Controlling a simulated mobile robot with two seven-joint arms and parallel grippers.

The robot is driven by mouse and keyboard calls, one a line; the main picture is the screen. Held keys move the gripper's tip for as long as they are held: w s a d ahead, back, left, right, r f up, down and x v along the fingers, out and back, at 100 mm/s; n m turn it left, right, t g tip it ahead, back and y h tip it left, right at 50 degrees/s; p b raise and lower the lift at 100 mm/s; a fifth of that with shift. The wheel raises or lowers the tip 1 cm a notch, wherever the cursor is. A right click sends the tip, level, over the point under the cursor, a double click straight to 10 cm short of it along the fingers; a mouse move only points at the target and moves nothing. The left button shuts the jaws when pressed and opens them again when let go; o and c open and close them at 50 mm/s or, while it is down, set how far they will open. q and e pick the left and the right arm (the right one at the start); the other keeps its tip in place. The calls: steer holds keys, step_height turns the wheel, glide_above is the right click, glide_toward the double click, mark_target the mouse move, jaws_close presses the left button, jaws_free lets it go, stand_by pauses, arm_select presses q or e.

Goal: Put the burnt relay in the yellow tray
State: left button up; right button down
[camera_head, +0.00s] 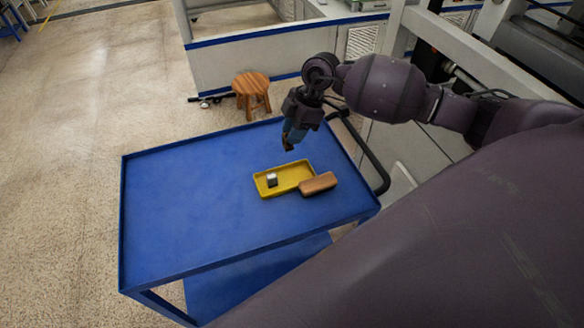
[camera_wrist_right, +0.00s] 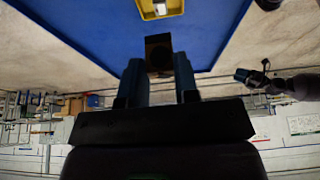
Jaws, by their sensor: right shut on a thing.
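My right gripper (camera_head: 290,138) is above the blue cart top, beyond the yellow tray in the head view. It is shut on a small dark, scorched-looking block (camera_wrist_right: 158,54), which I take for the burnt relay; it also shows as a dark bit at the fingertips in the head view (camera_head: 287,146). The yellow tray (camera_head: 292,185) lies flat on the cart, apart from the held block. A small pale grey cube (camera_head: 272,180) sits inside its left part. In the right wrist view the tray (camera_wrist_right: 174,12) is at the top edge.
A brown wooden block (camera_head: 319,184) lies at the tray's right end, touching or overlapping its rim. The blue cart (camera_head: 190,205) has a raised edge and is bare to the left. A black handle (camera_head: 372,160) is at its right. A wooden stool (camera_head: 252,90) stands behind.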

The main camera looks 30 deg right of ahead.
step_height(320, 180, down, 9)
steer(key=shift+f, duration=0.2)
step_height(320, 180, down, 4)
steer(key=shift+f+b, duration=0.15)
steer(key=shift+b, duration=0.2)
steer(key=c, duration=0.9)
jaws_free()
steer(key=shift+o, duration=0.2)
steer(key=v, duration=1.2)
